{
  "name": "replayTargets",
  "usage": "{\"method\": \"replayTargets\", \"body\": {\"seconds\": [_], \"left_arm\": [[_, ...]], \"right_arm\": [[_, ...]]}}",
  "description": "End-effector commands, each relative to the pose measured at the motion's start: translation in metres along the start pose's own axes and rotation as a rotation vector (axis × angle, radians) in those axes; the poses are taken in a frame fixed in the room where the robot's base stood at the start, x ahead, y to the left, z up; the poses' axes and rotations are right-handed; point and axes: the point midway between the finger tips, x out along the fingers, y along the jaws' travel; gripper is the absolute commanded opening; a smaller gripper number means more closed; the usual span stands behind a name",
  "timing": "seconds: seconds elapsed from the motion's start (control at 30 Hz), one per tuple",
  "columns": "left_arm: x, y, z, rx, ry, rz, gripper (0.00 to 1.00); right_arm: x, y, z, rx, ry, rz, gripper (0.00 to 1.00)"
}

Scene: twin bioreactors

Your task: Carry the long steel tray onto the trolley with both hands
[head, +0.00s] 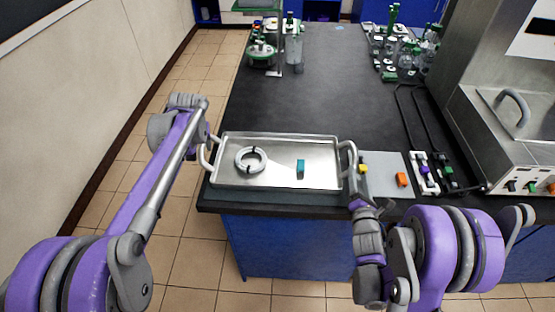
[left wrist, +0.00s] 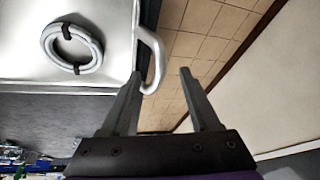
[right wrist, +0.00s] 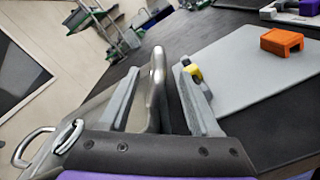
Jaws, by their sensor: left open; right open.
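The long steel tray (head: 278,184) lies flat on the near end of the dark bench, with a raised handle at each end. A white coiled ring (head: 240,169) and a small teal block (head: 300,168) lie in it. My left gripper (left wrist: 160,72) is open at the left handle (left wrist: 157,50), whose bend sits at the mouth between the fingertips. My right gripper (right wrist: 160,67) is open, and the right handle (right wrist: 156,95) runs between its fingers.
Right of the tray are a grey mat (head: 384,185), an orange block (head: 401,179) and a yellow piece (head: 363,168) close to my right gripper. Glassware (head: 400,50) stands far right, a bioreactor (head: 264,50) far left. Tiled floor is clear left of the bench.

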Motion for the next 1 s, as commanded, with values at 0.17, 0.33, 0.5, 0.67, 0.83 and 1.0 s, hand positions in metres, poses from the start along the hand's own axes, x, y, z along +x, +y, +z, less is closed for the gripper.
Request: {"method": "replayTargets", "body": {"seconds": [0.17,0.33,0.5,0.67,0.83,1.0], "left_arm": [[0.008,0.000,-0.008,-0.007,-0.002,-0.006,0.62],[0.008,0.000,-0.008,-0.007,-0.002,-0.006,0.62],[0.011,0.000,-0.008,-0.007,-0.002,-0.006,0.62],[0.029,0.000,-0.008,-0.007,-0.002,-0.006,0.62],[0.060,-0.001,-0.008,-0.007,-0.002,-0.006,0.62],[0.089,-0.001,-0.008,-0.006,-0.002,-0.006,0.62]], "right_arm": [[0.001,-0.001,-0.004,-0.089,-0.019,0.031,0.64],[0.000,-0.001,-0.003,-0.090,-0.018,0.031,0.64],[0.004,-0.001,-0.003,-0.088,-0.018,0.030,0.64],[0.022,0.000,-0.003,-0.088,-0.017,0.030,0.64],[0.053,0.001,-0.003,-0.087,-0.017,0.030,0.64],[0.082,0.002,-0.003,-0.086,-0.017,0.030,0.64]]}}
